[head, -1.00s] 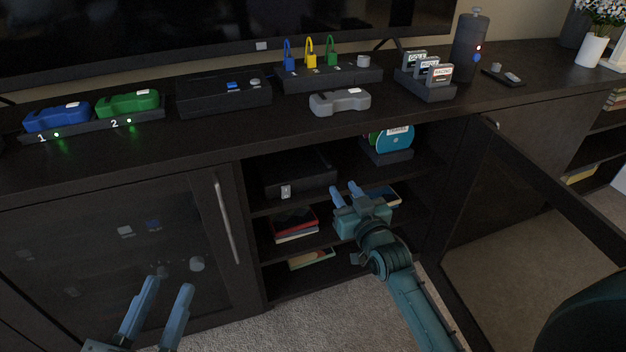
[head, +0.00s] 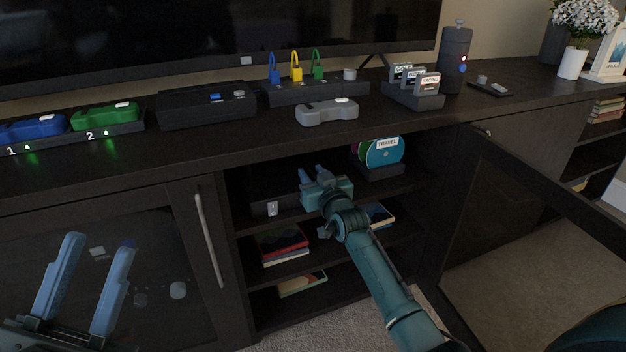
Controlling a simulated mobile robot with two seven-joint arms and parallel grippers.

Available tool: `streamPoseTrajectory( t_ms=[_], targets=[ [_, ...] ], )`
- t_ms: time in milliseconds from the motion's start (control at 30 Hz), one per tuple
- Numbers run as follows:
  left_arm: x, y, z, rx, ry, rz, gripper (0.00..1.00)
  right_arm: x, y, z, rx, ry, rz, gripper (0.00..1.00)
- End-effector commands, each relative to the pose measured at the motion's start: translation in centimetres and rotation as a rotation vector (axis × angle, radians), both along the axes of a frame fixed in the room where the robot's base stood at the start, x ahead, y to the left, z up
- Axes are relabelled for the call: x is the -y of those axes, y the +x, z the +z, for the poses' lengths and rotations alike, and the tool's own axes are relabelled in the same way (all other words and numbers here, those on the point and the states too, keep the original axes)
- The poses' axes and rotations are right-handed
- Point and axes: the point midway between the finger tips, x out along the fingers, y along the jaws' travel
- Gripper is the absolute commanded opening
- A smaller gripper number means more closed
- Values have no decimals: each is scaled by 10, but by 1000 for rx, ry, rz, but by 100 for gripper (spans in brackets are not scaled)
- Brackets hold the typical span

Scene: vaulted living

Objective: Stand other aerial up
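No aerial can be made out clearly in the head view. A dark box (head: 262,190) with a small white tag on its front sits on the upper shelf inside the open cabinet; its back and right side are dark or hidden. My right gripper (head: 312,172) reaches into the cabinet at the right of this box. Its two fingers look apart, with nothing visible between them. My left gripper (head: 99,243) is open and empty at the lower left, in front of the closed glass door.
The open cabinet door (head: 545,195) stands out at the right. A disc stand (head: 380,172) is on the upper shelf right of my gripper; books (head: 283,242) lie below. The countertop above holds a grey controller (head: 327,111), a game rack (head: 415,100) and a dark cylinder (head: 455,62).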

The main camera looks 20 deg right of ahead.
Motion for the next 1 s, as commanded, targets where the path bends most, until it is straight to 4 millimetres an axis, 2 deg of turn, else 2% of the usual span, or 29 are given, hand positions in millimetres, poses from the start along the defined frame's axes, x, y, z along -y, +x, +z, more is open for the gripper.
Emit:
streamPoseTrajectory(
  t_ms=[233,633,1000],
  targets=[
    [0,0,1,5,0,1,32,0,1,0,0,0,0,32],
    [0,0,1,4,1,-1,32,0,0,0,0,0,0,0],
    [0,0,1,4,1,-1,32,0,0,0,0,0,0,0]
  ],
)
